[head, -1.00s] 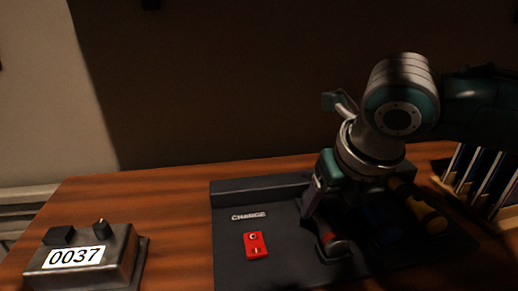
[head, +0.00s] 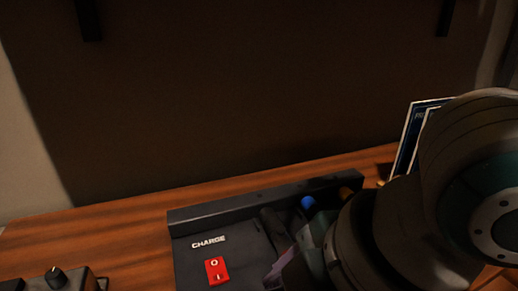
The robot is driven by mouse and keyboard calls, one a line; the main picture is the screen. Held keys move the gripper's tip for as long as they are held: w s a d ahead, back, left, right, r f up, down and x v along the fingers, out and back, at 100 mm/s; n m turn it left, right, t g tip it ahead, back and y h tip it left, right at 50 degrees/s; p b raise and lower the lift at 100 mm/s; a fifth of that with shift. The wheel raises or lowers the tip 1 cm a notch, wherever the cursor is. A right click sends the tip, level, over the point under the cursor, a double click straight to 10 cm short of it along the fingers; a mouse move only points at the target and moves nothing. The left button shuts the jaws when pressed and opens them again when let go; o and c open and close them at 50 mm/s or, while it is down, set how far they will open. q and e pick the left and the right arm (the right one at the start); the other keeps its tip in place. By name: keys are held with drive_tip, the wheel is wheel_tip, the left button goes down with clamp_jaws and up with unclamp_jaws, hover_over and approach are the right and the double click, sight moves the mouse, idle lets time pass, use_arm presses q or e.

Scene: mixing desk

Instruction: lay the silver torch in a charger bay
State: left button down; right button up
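The dark charger (head: 192,265), marked CHARGE, lies on the wooden desk at the bottom centre of the head view. A blue torch end (head: 308,202) and a dark yellow one (head: 346,192) show in its bays near the back ledge. My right gripper (head: 284,268) is low over the charger's bays, right of the red switch. My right arm covers the charger's right part and hides the fingertips' grip, so I cannot tell whether it is open or holds anything. I cannot make out the silver torch. My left gripper is out of view.
A red rocker switch (head: 217,271) sits on the charger's left part. A metal box with a knob (head: 55,277) is cut off at the lower left. Upright cards (head: 407,140) stand behind my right arm.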

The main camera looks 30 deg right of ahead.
drive_tip(key=s+d+f+m+g+h, duration=0.1)
drive_tip(key=s+d+f+m, duration=0.1)
drive_tip(key=s+d+m, duration=0.2)
drive_tip(key=s+m, duration=0.3)
drive_tip(key=m, duration=0.5)
drive_tip(key=shift+s+m+h, duration=0.25)
drive_tip(key=shift+m+h, duration=0.05)
